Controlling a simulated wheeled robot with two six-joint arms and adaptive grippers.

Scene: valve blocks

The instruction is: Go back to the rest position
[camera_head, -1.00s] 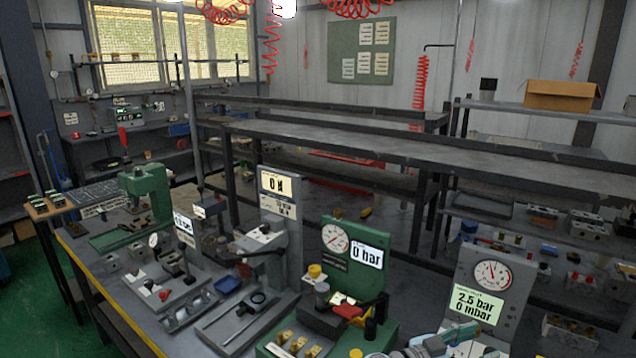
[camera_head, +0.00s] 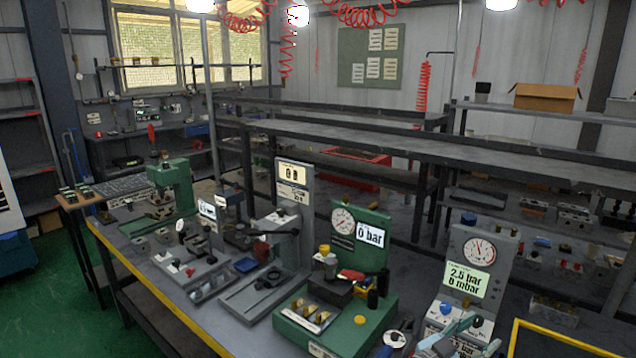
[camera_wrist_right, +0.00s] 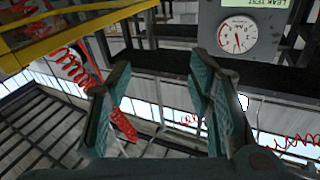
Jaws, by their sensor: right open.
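My right gripper (camera_head: 480,334) shows at the lower right of the head view, in front of the grey leak tester (camera_head: 480,250) with its round gauge and lit display. In the right wrist view the two teal fingers of my right gripper (camera_wrist_right: 160,82) stand wide apart with nothing between them. The tester's gauge (camera_wrist_right: 238,34) shows upside down beyond them at the upper right. I cannot tell the exact gap between gripper and tester. My left gripper is not in view.
The bench (camera_head: 225,318) holds a green press (camera_head: 172,188), a grey station (camera_head: 294,205) and a green station reading 0 bar (camera_head: 358,240). A yellow-edged dark panel (camera_head: 518,345) is at the lower right. Green floor (camera_head: 70,310) is clear at the left.

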